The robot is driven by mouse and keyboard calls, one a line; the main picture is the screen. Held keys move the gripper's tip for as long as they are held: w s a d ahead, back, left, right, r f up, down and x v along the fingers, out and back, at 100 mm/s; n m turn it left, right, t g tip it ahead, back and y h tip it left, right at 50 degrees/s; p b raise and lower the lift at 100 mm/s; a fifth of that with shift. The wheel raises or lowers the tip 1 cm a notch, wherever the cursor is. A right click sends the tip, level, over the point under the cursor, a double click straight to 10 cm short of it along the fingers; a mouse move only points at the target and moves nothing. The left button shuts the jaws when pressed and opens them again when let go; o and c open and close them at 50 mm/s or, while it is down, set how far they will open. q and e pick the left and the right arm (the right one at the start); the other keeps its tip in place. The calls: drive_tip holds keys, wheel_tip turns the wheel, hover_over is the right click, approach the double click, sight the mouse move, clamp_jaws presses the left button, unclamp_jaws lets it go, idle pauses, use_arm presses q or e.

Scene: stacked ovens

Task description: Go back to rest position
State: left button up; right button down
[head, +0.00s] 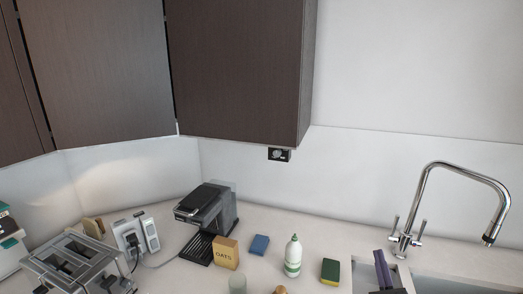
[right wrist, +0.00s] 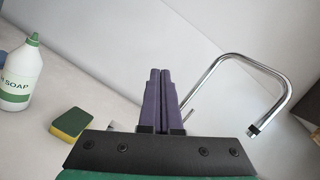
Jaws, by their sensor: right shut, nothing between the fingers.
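My right gripper (head: 380,262) shows at the bottom right of the head view, in front of the sink area. Its two purple fingers point up and lie together with nothing between them. In the right wrist view the right gripper (right wrist: 160,90) is also closed and empty, with the faucet (right wrist: 272,75) to its right. My left gripper is not in the head view.
A soap bottle (head: 292,257), a sponge (head: 330,271), a blue block (head: 260,244), an oats box (head: 226,253), a coffee machine (head: 208,215) and a toaster (head: 75,262) stand on the counter. Dark cabinets (head: 240,70) hang above. A sink (head: 450,284) lies at right.

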drive_tip(key=s+a+f+n+g+y, duration=0.35)
drive_tip(key=a+n, duration=0.25)
drive_tip(key=n, duration=0.4)
drive_tip(key=s+a+f+n+g+y, duration=0.3)
drive_tip(key=a+f+n+g+y, duration=0.15)
drive_tip(key=n, duration=0.55)
drive_tip(key=s+d+f+n+g+h, duration=0.1)
drive_tip(key=s+f+n+g+h, duration=0.1)
drive_tip(key=s+f+n+g, duration=0.4)
drive_tip(key=s+d+f+n+g+h, duration=0.2)
drive_tip(key=s+f+n+g, duration=0.1)
drive_tip(key=s+n, duration=0.65)
drive_tip(key=s+f+m+b, duration=0.1)
drive_tip(key=s+f+b, duration=0.15)
drive_tip(key=f, duration=1.05)
drive_tip(key=s+f+b, duration=0.1)
drive_tip(key=f+b, duration=0.3)
drive_tip(key=f, duration=1)
use_arm(q)
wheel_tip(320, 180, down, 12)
drive_tip(key=b, duration=0.5)
use_arm(e)
drive_tip(key=s+d+f+g, duration=0.2)
drive_tip(key=s+f, duration=1.5)
drive_tip(key=f, duration=0.4)
drive_tip(key=shift+d, duration=0.4)
